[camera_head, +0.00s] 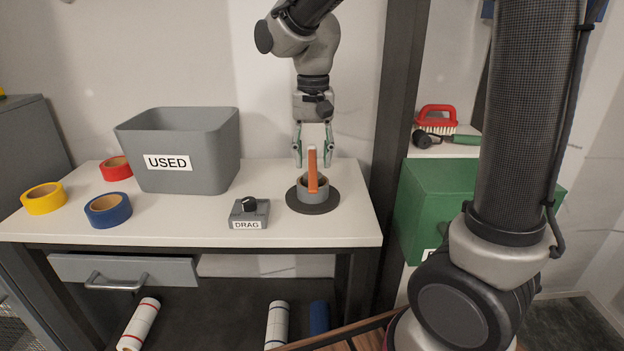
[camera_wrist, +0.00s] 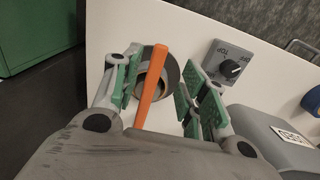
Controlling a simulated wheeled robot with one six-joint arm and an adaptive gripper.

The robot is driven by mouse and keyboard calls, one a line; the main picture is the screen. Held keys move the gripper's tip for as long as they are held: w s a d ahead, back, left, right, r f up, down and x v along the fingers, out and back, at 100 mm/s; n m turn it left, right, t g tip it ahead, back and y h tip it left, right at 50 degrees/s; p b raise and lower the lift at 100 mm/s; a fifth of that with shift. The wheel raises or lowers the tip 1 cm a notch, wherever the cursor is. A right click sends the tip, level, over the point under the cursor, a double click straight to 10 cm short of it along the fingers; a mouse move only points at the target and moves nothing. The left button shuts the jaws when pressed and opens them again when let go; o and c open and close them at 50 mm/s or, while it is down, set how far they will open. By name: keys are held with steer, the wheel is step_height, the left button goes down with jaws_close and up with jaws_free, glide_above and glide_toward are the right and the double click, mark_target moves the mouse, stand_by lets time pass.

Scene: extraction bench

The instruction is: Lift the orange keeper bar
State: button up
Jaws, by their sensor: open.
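In the wrist view the bar (camera_wrist: 151,86) runs between my finger pads, with a gap on each side. My gripper (camera_head: 312,163) is open and points down around the upper part of the bar. In the wrist view my gripper (camera_wrist: 155,88) shows green pads apart from the bar.
A grey DRAG box (camera_head: 249,221) with a black knob sits left of the ring. A grey USED bin (camera_head: 215,165) stands farther left. Red (camera_head: 115,169), yellow (camera_head: 43,198) and blue (camera_head: 108,210) tape rolls lie at the left. A dark post (camera_head: 398,100) rises right of the bench.

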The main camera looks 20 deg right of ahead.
mark_target(313, 187)
step_height(313, 187, down, 7)
stand_by(0.3)
jaws_close()
